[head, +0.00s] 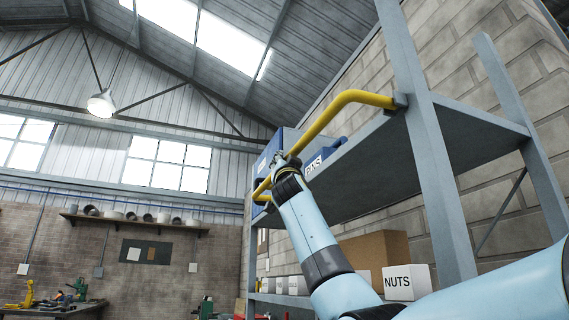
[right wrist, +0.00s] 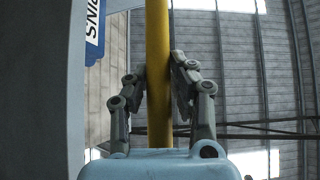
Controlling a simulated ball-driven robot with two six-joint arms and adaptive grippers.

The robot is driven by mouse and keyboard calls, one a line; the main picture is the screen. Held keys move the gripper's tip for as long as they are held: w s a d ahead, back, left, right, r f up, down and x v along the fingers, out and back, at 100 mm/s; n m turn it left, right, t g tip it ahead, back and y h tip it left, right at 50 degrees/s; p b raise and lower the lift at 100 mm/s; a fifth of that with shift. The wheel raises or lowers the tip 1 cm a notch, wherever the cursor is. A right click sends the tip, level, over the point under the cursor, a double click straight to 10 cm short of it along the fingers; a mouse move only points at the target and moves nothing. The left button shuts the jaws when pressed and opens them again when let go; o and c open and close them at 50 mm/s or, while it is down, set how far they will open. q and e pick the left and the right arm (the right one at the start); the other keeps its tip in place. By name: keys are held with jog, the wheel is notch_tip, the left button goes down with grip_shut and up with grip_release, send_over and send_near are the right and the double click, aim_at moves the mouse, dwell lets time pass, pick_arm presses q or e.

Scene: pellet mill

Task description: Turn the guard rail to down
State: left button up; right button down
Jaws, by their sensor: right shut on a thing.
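The guard rail (head: 322,118) is a yellow bent bar across the front of the upper shelf. Its right end meets the shelf post in the head view. It is raised above the shelf edge there. My right gripper (head: 283,160) is at the rail's far part, at the end of my pale blue arm. In the right wrist view the yellow rail (right wrist: 158,70) runs between the two fingers of my right gripper (right wrist: 160,85), which are shut on it. My left gripper is in neither view.
A blue bin (head: 290,140) labelled PINS stands on the upper shelf (head: 375,165) behind the rail. A white NUTS box (head: 407,282) and a brown carton (head: 378,252) stand on the lower shelf. A grey post (head: 425,130) rises right of the rail.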

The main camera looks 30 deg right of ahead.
jog(key=shift+f, duration=0.1)
jog(key=c, duration=1.1)
grip_release()
jog(key=v, duration=1.2)
